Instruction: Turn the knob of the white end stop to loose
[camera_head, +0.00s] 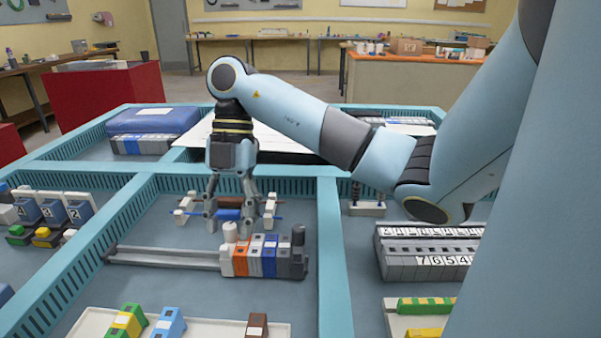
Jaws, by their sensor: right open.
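The white end stop (227,262) stands at the left end of a row of terminal blocks on a metal rail (165,257). Its round white knob (230,232) sticks up on top; its setting is too small to read. My right gripper (240,219) points down, with its fingers spread apart and nothing seen held between them. The fingers show just above and behind the knob, one to each side; I cannot tell the exact depth gap. My left gripper is not in view.
Orange, white, blue and grey blocks (262,256) adjoin the end stop, with a dark grey end stop (298,252) at the right. A holder with blue rods and white ends (184,212) lies behind the fingers. Blue slotted walls (334,262) bound this compartment. A tray (200,328) lies in front.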

